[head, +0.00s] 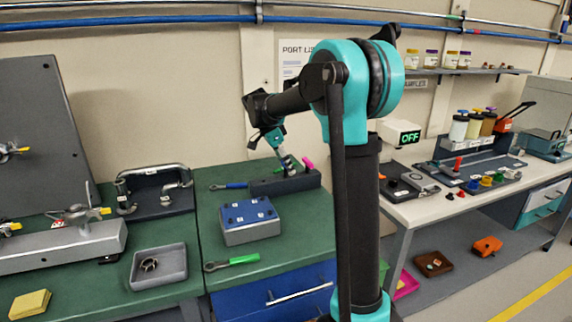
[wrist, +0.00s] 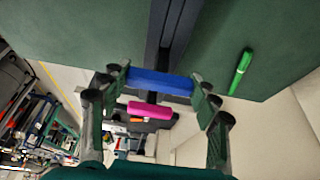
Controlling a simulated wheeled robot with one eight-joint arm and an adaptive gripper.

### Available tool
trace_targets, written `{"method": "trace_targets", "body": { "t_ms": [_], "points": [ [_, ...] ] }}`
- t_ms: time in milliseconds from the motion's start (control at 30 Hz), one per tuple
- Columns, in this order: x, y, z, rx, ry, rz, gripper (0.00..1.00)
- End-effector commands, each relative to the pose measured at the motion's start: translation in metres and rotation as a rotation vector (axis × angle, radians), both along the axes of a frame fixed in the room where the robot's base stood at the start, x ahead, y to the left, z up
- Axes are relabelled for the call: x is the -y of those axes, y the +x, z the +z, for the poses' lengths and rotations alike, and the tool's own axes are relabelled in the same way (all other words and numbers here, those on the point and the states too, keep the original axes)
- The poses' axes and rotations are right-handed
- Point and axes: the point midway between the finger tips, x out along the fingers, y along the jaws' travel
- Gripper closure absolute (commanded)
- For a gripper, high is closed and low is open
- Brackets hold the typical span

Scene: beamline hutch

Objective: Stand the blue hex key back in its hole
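The blue hex key's handle (wrist: 160,82) lies crosswise between the fingertips of my gripper (wrist: 162,84) in the wrist view, with a finger against each end. Its shank is hidden, so I cannot tell whether it sits in a hole. The dark holder block (wrist: 170,35) runs beneath it; in the head view the block (head: 272,186) stands at the back of the green bench, with my gripper (head: 288,164) low over it. A pink handle (wrist: 150,110) stands at the block's far end, also visible in the head view (head: 308,164).
A green handle (wrist: 241,72) lies on the bench behind the block. A blue-handled tool (head: 237,185) lies left of it. A blue-topped box (head: 252,232) and a green-handled spanner (head: 243,259) lie in front. A grey tray (head: 160,281) stands farther left.

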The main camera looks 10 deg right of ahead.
Motion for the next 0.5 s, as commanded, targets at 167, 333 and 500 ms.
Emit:
{"method": "trace_targets", "body": {
  "t_ms": [167, 333, 500],
  "points": [
    [0.0, 0.0, 0.0001, 0.0, 0.0, 0.0, 0.16],
    [0.0, 0.0001, 0.0001, 0.0, 0.0, 0.0, 0.15],
    [-0.0006, 0.0, 0.0013, 0.0, 0.0, 0.0, 0.15]
  ]
}}
